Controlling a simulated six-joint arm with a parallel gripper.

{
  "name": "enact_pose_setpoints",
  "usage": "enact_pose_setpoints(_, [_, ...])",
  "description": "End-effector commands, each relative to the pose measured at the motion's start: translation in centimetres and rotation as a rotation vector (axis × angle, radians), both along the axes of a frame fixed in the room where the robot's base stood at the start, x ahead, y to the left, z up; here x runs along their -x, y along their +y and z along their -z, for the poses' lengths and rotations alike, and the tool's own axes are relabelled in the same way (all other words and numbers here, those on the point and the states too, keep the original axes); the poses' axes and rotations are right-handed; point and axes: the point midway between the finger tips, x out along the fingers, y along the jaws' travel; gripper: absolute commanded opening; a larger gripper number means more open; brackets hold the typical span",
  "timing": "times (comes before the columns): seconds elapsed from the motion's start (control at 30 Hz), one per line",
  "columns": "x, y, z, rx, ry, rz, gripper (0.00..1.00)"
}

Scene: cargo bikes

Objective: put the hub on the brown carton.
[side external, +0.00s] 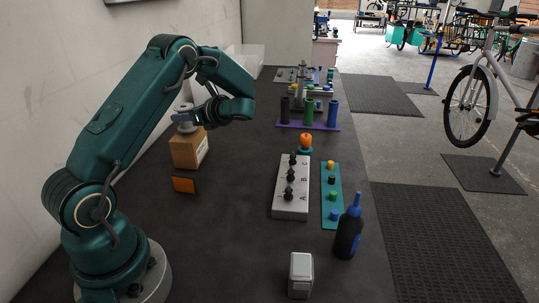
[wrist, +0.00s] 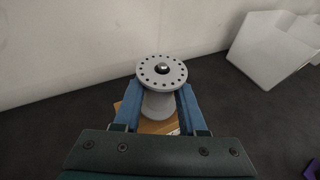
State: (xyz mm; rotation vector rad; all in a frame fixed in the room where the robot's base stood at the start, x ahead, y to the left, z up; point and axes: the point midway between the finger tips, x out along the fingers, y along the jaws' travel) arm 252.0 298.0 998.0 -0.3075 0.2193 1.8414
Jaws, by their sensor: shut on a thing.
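The hub is a grey spool shape with a round, holed flange and a dark axle end. In the wrist view the hub (wrist: 161,71) stands upright between the two blue fingers of my gripper (wrist: 160,98), which is shut on it. In the side view the hub (side external: 184,118) is right over the top of the brown carton (side external: 187,151), with my gripper (side external: 197,116) at its right. Whether the hub's base touches the carton I cannot tell. In the wrist view the carton (wrist: 158,127) shows partly below the hub, mostly hidden by the hub and gripper.
A white bin (side external: 245,58) stands behind, by the wall. An orange-brown plate (side external: 184,185) lies before the carton. To the right are a grey block with black knobs (side external: 291,188), a teal strip (side external: 330,196), a dark bottle (side external: 348,228) and a purple rack (side external: 307,125). The table's middle is clear.

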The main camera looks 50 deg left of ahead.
Motion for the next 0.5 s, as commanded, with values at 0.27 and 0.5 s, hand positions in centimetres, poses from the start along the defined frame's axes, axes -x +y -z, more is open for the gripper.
enact_pose_setpoints(0.27, [-0.01, 0.01, 0.73, -0.002, -0.002, 0.001, 0.00])
enact_pose_setpoints(0.5, [0.00, 0.01, 1.06, 0.000, -0.002, 0.002, 0.56])
